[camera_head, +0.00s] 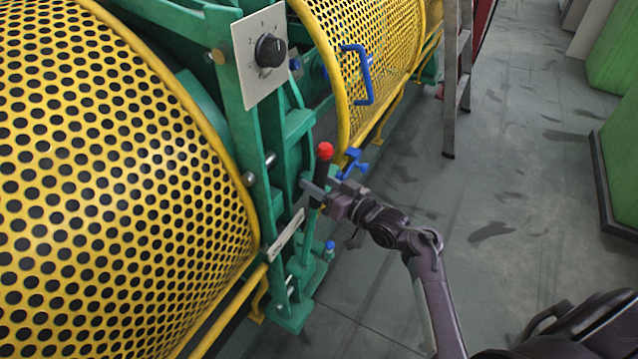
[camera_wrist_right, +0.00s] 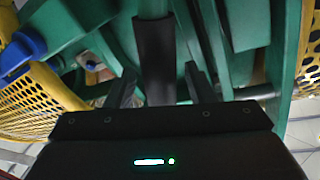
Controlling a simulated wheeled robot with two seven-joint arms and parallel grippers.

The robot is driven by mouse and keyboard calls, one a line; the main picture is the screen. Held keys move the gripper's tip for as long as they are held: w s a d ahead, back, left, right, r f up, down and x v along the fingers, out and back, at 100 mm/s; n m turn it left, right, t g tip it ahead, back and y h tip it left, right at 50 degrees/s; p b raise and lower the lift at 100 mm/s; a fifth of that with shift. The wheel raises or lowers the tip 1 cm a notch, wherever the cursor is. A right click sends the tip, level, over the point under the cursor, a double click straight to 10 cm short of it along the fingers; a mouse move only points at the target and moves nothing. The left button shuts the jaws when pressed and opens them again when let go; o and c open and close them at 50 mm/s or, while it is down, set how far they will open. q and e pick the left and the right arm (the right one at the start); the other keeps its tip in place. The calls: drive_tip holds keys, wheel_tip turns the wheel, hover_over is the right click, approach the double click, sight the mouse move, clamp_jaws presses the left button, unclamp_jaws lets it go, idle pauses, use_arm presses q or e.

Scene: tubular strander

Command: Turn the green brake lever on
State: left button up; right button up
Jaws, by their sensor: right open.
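The brake lever has a red ball knob (camera_head: 324,151), a black grip (camera_head: 321,178) and a green shaft going down into the green frame. It stands nearly upright on the frame between the two yellow guards. My right gripper (camera_head: 322,192) is at the black grip, below the knob. In the right wrist view the black grip (camera_wrist_right: 156,62) stands between the two open fingers of my right gripper (camera_wrist_right: 158,86), with gaps visible on both sides. The knob is out of the wrist view. My left gripper is not in view.
A white dial plate (camera_head: 260,55) with a black knob is above the lever. Perforated yellow guards (camera_head: 110,150) flank the green frame. A blue handle (camera_head: 362,75) and blue clamp (camera_head: 352,163) are close by. A ladder (camera_head: 451,80) stands behind.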

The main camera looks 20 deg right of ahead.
drive_tip(key=shift+c, duration=0.3)
clamp_jaws()
